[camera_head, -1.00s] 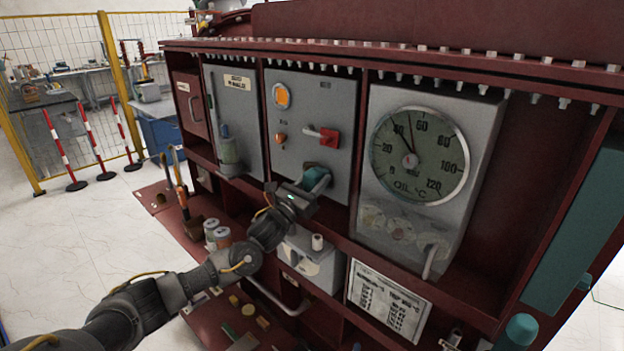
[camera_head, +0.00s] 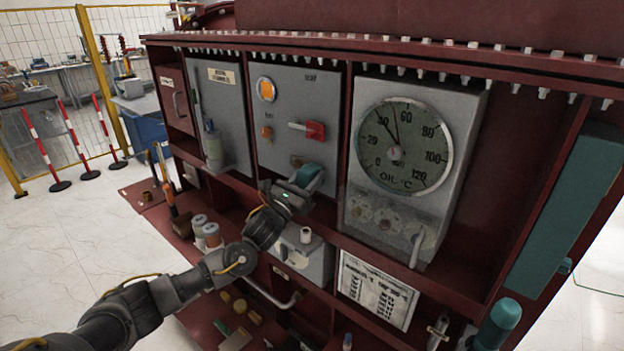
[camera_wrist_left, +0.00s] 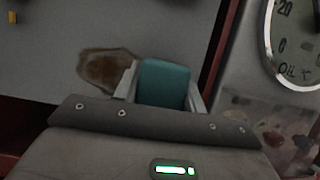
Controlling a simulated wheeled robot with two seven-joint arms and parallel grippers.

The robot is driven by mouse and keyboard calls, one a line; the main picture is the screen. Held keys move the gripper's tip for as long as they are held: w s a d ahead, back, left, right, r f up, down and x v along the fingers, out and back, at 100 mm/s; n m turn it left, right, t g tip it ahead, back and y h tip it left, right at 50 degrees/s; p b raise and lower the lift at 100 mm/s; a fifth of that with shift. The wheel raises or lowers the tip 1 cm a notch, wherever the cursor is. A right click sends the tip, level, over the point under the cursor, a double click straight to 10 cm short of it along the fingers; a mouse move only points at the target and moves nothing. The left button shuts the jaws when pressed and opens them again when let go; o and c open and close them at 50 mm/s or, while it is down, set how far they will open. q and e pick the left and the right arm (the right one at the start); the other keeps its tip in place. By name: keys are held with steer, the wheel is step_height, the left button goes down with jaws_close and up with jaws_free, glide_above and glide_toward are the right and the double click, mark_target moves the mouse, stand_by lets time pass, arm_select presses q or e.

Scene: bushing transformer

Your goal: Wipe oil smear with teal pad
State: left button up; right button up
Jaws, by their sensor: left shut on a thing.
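The teal pad (camera_head: 306,174) is held between the fingers of my left gripper (camera_head: 300,183), close to the grey panel (camera_head: 292,120) below its red switch. In the left wrist view the teal pad (camera_wrist_left: 163,82) sits between the two light fingers, which are shut on it. A brown oil smear (camera_wrist_left: 106,68) shows on the grey panel just left of the pad. In the head view a small part of the smear (camera_head: 296,160) shows at the pad's upper left. I cannot tell whether the pad touches the panel. My right gripper is not in view.
A red switch (camera_head: 314,130) sticks out above the pad. An oil temperature gauge (camera_head: 402,146) stands to the right. Below are a grey box (camera_head: 312,262) and a shelf with jars (camera_head: 211,235) and loose pieces.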

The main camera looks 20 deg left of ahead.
mark_target(301, 157)
arm_select(q)
steer(key=shift+w+a+b, duration=0.2)
steer(key=shift+w+a, duration=0.05)
steer(key=shift+a, duration=0.45)
steer(key=shift+w+a+b, duration=0.2)
steer(key=shift+a, duration=0.45)
steer(key=shift+w+a+f+b, duration=0.1)
steer(key=shift+w+a+b, duration=0.15)
steer(key=shift+a+b, duration=0.3)
steer(key=shift+w+a+b, duration=0.2)
steer(key=shift+a+b, duration=0.1)
steer(key=shift+a, duration=0.4)
steer(key=shift+w+a, duration=0.2)
steer(key=shift+a, duration=0.35)
steer(key=shift+w+a+b, duration=0.25)
steer(key=shift+a+b, duration=0.35)
steer(key=shift+a, duration=0.15)
steer(key=shift+w+a+b, duration=0.2)
steer(key=shift+a+b, duration=0.35)
steer(key=shift+a, duration=0.15)
steer(key=shift+w+a, duration=0.15)
steer(key=shift+a, duration=0.2)
steer(key=shift+r, duration=0.55)
steer(key=shift+s+d, duration=0.2)
steer(key=shift+d, duration=0.45)
steer(key=shift+s+d, duration=0.25)
steer(key=shift+d, duration=0.35)
steer(key=shift+s+d, duration=0.2)
steer(key=shift+d, duration=0.45)
